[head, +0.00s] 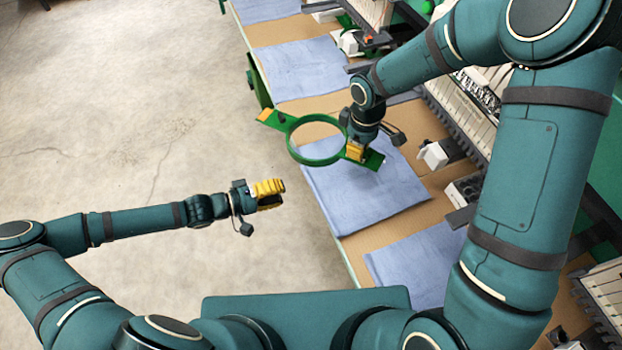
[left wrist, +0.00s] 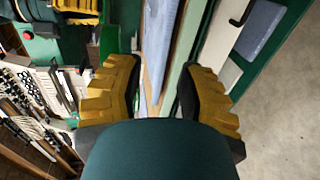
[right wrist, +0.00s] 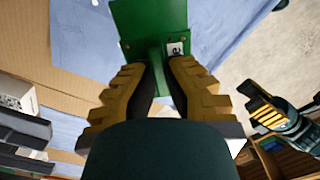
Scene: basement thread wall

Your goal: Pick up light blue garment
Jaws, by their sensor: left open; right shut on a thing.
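Several light blue garments lie flat along the table. One (head: 375,195) is beneath my right gripper, one (head: 418,262) is nearer me, and one (head: 303,68) is farther off. My right gripper (head: 357,151) is shut on a green hoop frame (head: 293,150) with an open ring and flat end tabs, held over the middle garment. In the right wrist view its fingers (right wrist: 163,80) close on the green plate (right wrist: 148,28), with light blue cloth behind. My left gripper (head: 270,193) is open and empty over the floor, left of the table. Its spread fingers show in the left wrist view (left wrist: 160,88).
A brown-topped table (head: 385,235) runs away from me, with white and dark machine parts (head: 435,155) along its right side. Another garment (head: 265,10) lies at the far end. The concrete floor (head: 130,100) on the left is clear.

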